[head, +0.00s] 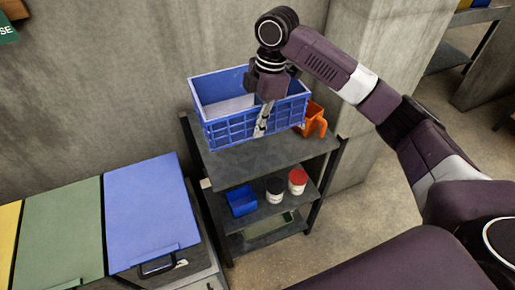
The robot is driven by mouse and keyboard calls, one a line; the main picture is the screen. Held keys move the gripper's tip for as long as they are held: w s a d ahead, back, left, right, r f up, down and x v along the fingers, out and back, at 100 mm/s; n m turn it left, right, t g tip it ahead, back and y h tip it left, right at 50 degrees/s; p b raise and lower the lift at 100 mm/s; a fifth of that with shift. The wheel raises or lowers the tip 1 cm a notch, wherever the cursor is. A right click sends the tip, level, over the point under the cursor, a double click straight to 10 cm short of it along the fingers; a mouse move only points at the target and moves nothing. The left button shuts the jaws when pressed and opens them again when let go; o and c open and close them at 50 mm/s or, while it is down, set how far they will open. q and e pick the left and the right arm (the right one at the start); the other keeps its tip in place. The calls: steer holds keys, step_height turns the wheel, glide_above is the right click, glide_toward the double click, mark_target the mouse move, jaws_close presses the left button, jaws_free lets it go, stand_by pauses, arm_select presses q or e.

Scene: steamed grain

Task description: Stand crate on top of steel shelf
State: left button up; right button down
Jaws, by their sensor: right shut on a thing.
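A blue crate (221,132) with lattice sides is at the top of the steel shelf (257,161), over its left and back part. It looks upright; I cannot tell whether its base touches the shelf top. My right gripper (260,131) comes from above and is shut on the crate's front wall, with a finger showing outside that wall. The gripper body hides part of the crate's back right. My left gripper is not in view.
An orange bin (313,121) stands on the shelf top, right of the crate. Lower down are a small blue bin (241,201) and two jars (297,181). A blue-lidded container (150,205) stands at the left. Concrete walls rise behind and at the right.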

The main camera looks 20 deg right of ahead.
steer(key=f, duration=0.4)
steer(key=f+p, duration=0.1)
steer(key=f, duration=0.4)
steer(key=shift+w+f, duration=0.2)
steer(key=shift+f, duration=0.05)
step_height(320, 180, down, 3)
steer(key=shift+f+p, duration=0.2)
steer(key=shift+p, duration=0.4)
steer(key=shift+f, duration=0.3)
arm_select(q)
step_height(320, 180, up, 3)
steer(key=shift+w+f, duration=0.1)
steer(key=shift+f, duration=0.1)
arm_select(e)
steer(key=shift+f, duration=0.1)
steer(key=c, duration=2.5)
jaws_free()
steer(key=shift+f, duration=0.15)
steer(key=o, duration=0.4)
